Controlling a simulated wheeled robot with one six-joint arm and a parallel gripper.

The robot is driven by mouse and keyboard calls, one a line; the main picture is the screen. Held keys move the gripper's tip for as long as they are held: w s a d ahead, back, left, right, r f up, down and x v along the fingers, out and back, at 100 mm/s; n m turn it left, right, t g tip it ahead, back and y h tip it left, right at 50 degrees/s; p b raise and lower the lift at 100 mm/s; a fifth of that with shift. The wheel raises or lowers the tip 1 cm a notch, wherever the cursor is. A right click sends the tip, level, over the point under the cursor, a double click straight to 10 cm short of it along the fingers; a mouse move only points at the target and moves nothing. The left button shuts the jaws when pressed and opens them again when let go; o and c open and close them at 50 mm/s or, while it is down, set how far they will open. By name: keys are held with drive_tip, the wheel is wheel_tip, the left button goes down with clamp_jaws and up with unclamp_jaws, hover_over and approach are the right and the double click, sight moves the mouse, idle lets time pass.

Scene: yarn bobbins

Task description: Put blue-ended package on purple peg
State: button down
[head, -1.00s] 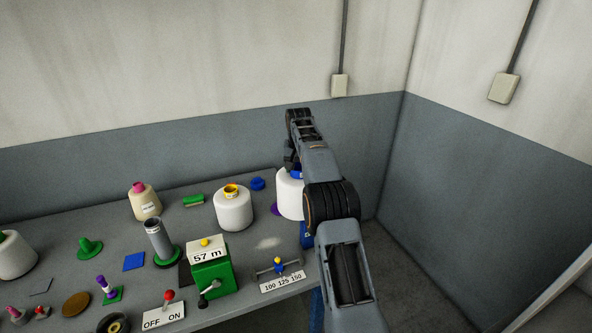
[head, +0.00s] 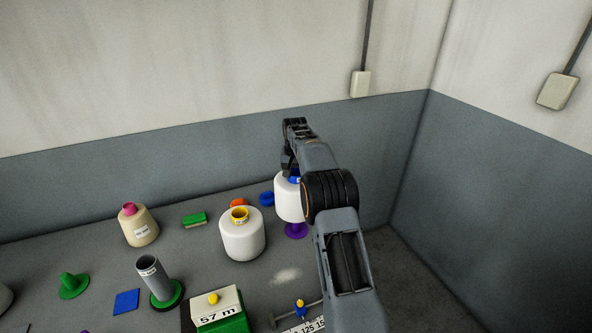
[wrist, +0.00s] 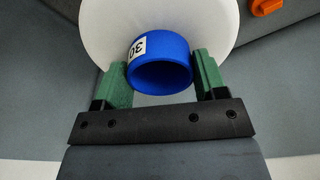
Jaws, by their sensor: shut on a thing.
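The blue-ended package (head: 289,203) is a white yarn bobbin, partly hidden behind my arm in the head view. Its blue tube end (wrist: 160,66), with a "30" label, points toward the wrist camera. My gripper (wrist: 160,75) has green fingers on both sides of that blue end and is shut on it. The purple peg (head: 296,230) shows only its round base and a short part of its stem just below the package. The package appears over the peg; whether it touches the base I cannot tell.
A white package with a yellow end (head: 242,236) stands left of the held one. An orange piece (head: 238,203) and a blue piece (head: 267,198) lie behind. A grey tube on a green base (head: 155,280) and a green counter box (head: 220,316) are nearer the front left.

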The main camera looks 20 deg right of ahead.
drive_tip(key=shift+d+r, duration=0.15)
drive_tip(key=shift+r, duration=0.05)
drive_tip(key=shift+s+f, duration=0.1)
drive_tip(key=shift+s, duration=0.05)
drive_tip(key=shift+f+b, duration=0.7)
drive_tip(key=shift+f, duration=0.85)
drive_tip(key=shift+r, duration=0.1)
